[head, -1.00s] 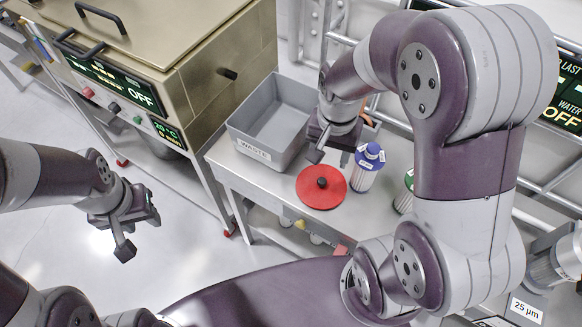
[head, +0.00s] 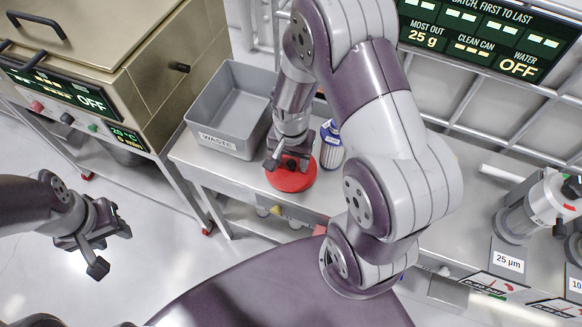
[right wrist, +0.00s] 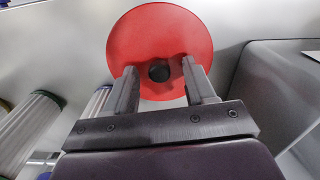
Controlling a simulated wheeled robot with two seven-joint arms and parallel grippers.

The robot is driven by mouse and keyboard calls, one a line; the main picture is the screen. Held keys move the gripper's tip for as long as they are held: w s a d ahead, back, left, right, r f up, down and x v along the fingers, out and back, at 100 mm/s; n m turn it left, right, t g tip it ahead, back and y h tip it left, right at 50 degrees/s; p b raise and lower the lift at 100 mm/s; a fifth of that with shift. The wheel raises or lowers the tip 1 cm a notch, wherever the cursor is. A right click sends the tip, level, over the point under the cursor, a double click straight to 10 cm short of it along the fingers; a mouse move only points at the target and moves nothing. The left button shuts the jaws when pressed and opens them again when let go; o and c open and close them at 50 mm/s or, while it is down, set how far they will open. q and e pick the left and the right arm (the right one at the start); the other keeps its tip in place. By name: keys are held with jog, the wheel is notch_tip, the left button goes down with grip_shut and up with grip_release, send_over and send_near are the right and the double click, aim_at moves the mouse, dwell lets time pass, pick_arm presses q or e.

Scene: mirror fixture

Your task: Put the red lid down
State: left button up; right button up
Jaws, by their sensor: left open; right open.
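My left gripper (head: 108,245) is open and empty, off to the left above the floor.
A grey bin marked WASTE (head: 226,146) stands left of the lid. A cylinder (head: 517,222) stands by a 25 µm label on the right. The bench between has free room.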

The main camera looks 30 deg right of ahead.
grip_shut()
jog(key=shift+r, duration=0.15)
